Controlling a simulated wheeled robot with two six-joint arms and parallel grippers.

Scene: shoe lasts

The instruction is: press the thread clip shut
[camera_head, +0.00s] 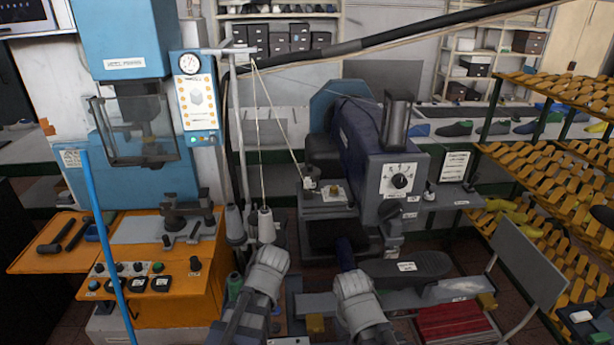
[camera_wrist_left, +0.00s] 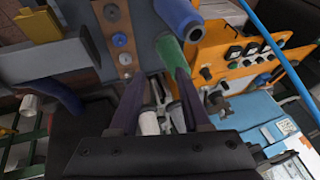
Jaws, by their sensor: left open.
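The thread clip (camera_head: 308,184) looks like a small pale fitting at the left of the grey machine's plate, where a slanting thread ends. It is too small to tell whether it is open or shut. My left gripper (camera_wrist_left: 158,84) is open in the left wrist view, its two dark purple fingers apart with nothing held. In the head view its wrist is below the white thread cone (camera_head: 266,227), lower left of the clip, and hides the fingers.
A green spool (camera_wrist_left: 170,50) and a blue spool (camera_wrist_left: 178,15) stand near the left fingers. The grey machine (camera_head: 372,160) rises behind the right gripper. An orange control bench (camera_head: 180,312) is at left, and yellow racks (camera_head: 560,175) are at right.

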